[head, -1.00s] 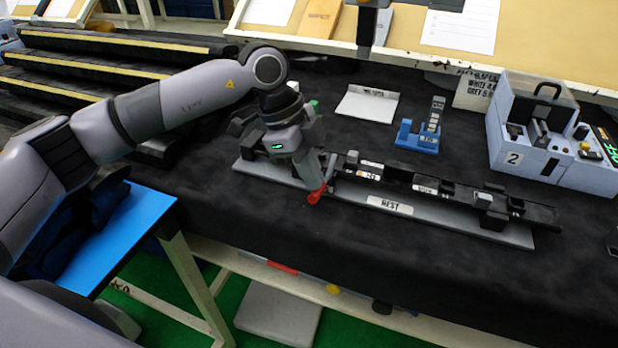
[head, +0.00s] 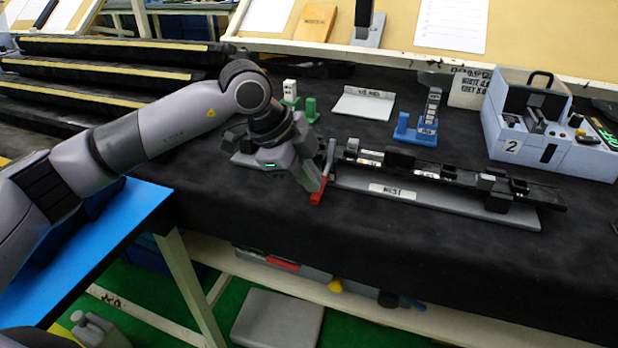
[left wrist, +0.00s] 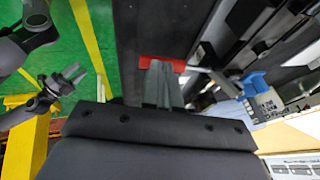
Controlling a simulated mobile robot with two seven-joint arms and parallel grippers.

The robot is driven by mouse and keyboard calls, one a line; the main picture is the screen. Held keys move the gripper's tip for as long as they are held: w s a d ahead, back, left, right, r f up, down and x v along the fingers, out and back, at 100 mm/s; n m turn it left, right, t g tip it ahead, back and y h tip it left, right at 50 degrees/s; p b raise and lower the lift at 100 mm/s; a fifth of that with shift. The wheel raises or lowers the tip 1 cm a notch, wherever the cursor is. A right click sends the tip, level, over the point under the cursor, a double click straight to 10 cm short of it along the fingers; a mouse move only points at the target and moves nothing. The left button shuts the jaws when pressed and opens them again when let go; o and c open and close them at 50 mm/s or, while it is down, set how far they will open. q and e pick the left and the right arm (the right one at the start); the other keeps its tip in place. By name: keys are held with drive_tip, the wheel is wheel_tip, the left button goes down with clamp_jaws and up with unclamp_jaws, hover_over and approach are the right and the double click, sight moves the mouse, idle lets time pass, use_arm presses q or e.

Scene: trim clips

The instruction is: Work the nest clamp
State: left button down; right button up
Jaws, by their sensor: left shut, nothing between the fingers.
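The nest (head: 400,192) is a long grey base plate with a black rail on it, lying along the black-covered bench. The clamp's red handle (head: 318,192) is at the left part of the nest, low and toward its front edge. My left gripper (head: 313,184) is shut and tilted down to the right, with its tips right at the red handle; I cannot tell whether they touch. In the left wrist view the shut fingers (left wrist: 160,85) end at the red handle (left wrist: 163,62). My right gripper (left wrist: 73,75) shows small in the left wrist view, fingers apart, empty.
Behind the nest stand a white tray (head: 363,103), a blue stand (head: 416,130) and green stands (head: 311,110). A blue-grey box marked 2 (head: 525,125) is at the back right. Black stepped racks (head: 110,75) lie left. The bench front is clear.

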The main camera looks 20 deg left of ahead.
use_arm(q)
drive_tip(key=shift+s+f, duration=0.1)
drive_tip(key=shift+f, duration=0.3)
drive_tip(key=shift+r, duration=0.1)
idle(0.4)
